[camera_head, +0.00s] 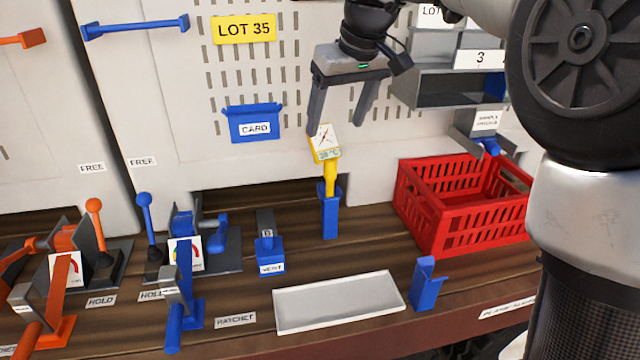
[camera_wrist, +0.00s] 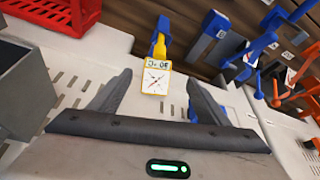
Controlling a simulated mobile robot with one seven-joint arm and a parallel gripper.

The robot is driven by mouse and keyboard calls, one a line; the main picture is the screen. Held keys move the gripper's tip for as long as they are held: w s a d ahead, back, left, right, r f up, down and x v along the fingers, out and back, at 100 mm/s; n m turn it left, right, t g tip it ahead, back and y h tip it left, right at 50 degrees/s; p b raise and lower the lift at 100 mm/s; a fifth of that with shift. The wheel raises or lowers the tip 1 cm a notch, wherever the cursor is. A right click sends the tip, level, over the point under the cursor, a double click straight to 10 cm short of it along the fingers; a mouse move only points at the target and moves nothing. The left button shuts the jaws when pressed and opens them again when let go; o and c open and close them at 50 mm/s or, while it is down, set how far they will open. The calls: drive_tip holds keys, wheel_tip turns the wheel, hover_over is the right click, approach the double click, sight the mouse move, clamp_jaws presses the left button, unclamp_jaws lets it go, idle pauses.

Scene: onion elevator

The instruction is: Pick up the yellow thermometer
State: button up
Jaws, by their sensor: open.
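The yellow thermometer (camera_head: 329,172) stands upright in a blue holder (camera_head: 330,215) on the wooden bench. It has a white dial face at its top and a yellow stem below. In the wrist view the thermometer (camera_wrist: 157,76) shows with its dial between and beyond my fingertips, and part of the blue holder shows behind it. My gripper (camera_head: 338,127) is open and empty, pointing down just above and around the top of the thermometer. In the wrist view my gripper (camera_wrist: 158,80) has a finger on each side of the dial, apart from it.
A red crate (camera_head: 465,243) stands to the right. A white tray (camera_head: 340,302) and a small blue stand (camera_head: 426,284) are in front. Blue and orange levers fill the left. A blue card holder (camera_head: 253,124) hangs on the panel behind, and a grey shelf (camera_head: 455,88) is at upper right.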

drive_tip(key=x, duration=1.6)
drive_tip(key=shift+s+d+f, duration=0.1)
drive_tip(key=shift+d+f, duration=0.25)
drive_tip(key=shift+f, duration=0.05)
drive_tip(key=c, duration=1.3)
drive_tip(key=shift+r, duration=0.15)
